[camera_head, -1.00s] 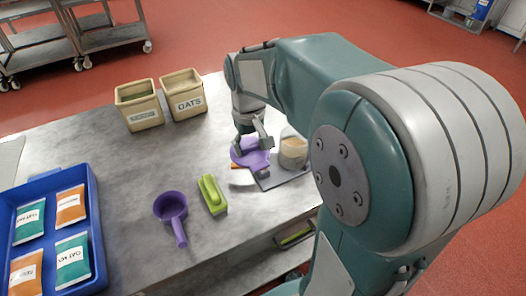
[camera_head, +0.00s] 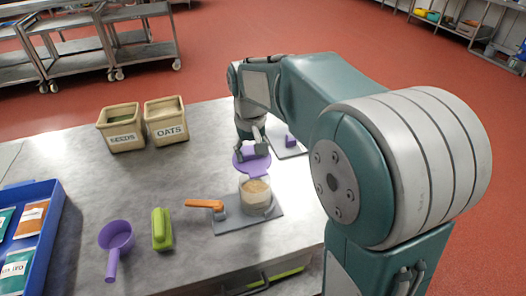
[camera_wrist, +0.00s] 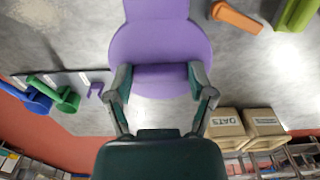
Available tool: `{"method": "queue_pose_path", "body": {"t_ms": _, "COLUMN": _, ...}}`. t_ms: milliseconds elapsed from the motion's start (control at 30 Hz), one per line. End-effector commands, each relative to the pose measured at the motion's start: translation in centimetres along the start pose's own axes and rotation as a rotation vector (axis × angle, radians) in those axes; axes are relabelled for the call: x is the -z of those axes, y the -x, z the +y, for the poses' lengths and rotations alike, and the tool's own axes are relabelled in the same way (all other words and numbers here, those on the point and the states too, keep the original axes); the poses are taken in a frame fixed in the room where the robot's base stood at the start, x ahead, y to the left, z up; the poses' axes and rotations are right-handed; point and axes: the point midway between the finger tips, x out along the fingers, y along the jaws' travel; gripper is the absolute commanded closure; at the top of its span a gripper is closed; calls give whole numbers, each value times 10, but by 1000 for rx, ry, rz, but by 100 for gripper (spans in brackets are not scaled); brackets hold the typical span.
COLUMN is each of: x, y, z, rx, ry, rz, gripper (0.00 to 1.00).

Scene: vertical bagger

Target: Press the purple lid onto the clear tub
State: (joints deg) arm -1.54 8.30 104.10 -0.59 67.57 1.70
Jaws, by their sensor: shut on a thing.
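The purple lid (camera_head: 241,165) is in my gripper (camera_head: 254,152), which is shut on the raised grip across its top. In the wrist view the lid (camera_wrist: 160,45) fills the upper middle, with a finger of my gripper (camera_wrist: 160,78) at each end of the grip. The clear tub (camera_head: 256,197), filled with tan contents, stands upright on a grey base in the head view. The lid is just behind the tub's rim there; whether they touch is unclear. In the wrist view I cannot make out the tub.
An orange-handled tool (camera_head: 205,204) lies left of the tub. The seeds bin (camera_head: 121,128) and oats bin (camera_head: 166,122) stand behind. A small purple piece (camera_head: 290,141) is behind right.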

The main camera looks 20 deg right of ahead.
Motion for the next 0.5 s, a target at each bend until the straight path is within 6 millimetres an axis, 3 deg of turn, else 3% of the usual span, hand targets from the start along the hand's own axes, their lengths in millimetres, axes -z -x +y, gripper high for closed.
{"method": "queue_pose_path", "body": {"t_ms": 500, "x": -1, "y": -51, "z": 11, "rx": 10, "ry": -1, "rz": -4, "gripper": 62}}
